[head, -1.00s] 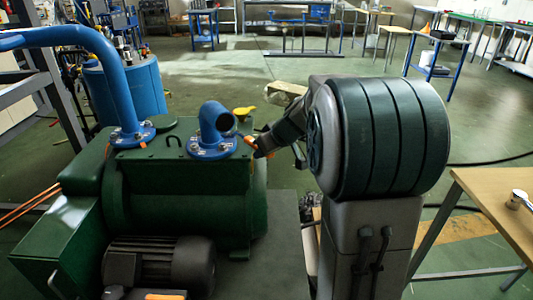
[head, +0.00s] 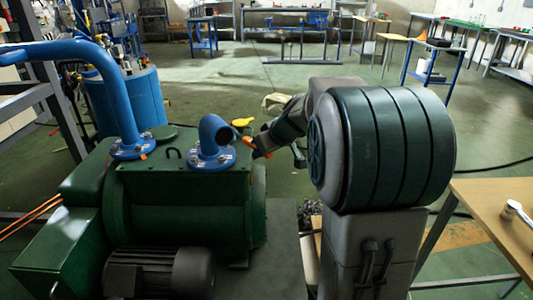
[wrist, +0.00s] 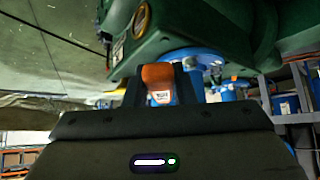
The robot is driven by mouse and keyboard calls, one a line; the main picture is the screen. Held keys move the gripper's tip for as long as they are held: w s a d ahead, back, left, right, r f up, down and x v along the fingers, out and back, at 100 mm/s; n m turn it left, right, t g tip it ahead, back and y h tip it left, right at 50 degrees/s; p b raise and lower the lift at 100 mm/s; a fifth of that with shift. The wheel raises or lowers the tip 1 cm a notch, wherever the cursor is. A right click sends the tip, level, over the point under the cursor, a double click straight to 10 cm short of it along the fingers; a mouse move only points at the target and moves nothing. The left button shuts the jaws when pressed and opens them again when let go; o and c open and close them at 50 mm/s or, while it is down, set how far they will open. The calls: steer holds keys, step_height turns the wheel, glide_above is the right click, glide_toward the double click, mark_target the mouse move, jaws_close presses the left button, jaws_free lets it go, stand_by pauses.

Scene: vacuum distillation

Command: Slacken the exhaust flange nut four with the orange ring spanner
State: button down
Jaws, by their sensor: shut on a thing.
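The orange ring spanner (wrist: 158,76) is held between the fingers of my gripper (wrist: 160,92), seen end-on in the wrist view. In the head view my gripper (head: 259,148) is at the right of the blue elbow pipe's flange (head: 212,160), with the orange spanner (head: 255,147) showing at its tip. The spanner's ring end is hard to make out; I cannot tell whether it touches a nut. The flange sits on the green pump (head: 180,200) and carries small bolts. In the wrist view a blue flange (wrist: 197,56) lies just beyond the spanner. Nut four cannot be singled out.
A second blue flange (head: 132,147) with a tall bent pipe stands to the left on the pump. A dark motor (head: 160,272) is in front. A wooden table (head: 490,210) is at the right. Open floor (head: 300,80) lies behind the pump.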

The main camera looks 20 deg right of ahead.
steer(key=shift+r+p, duration=1.05)
steer(key=shift+r, duration=1.2)
